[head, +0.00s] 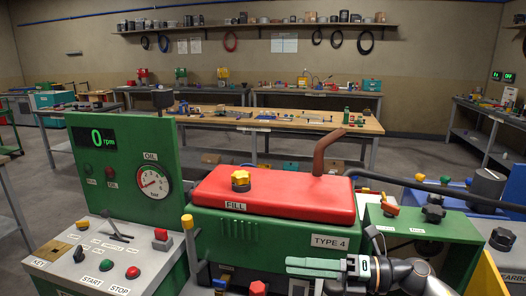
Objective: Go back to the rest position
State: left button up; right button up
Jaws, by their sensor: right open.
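My right arm comes in from the lower right. My left gripper is not in view.
A red engine cover (275,200) carries a yellow FILL cap (241,180) and a brown pipe (324,152). A green gauge panel (125,160) reading 0 rpm and a grey control console (105,255) stand at left. A workbench (285,122) stands behind.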

jog(key=s+d+f+m+t+h, duration=0.25)
jog(key=f+m+t+h, duration=0.3)
jog(key=f+m, duration=0.65)
jog(key=s+d+f+m+t+h, duration=0.25)
jog(key=f+m+t+h, duration=0.35)
jog(key=m, duration=1)
jog(key=s+d+f+m+g+h, duration=0.1)
jog(key=s+f+m, duration=0.3)
jog(key=s+f, duration=0.4)
jog(key=s+d+f+m+g+h, duration=0.2)
jog(key=s+d+f+m+g, duration=0.1)
jog(key=s+f, duration=0.6)
jog(key=shift+d+f+m+g, duration=0.25)
jog(key=shift+m+g, duration=0.6)
jog(key=shift+m, duration=0.35)
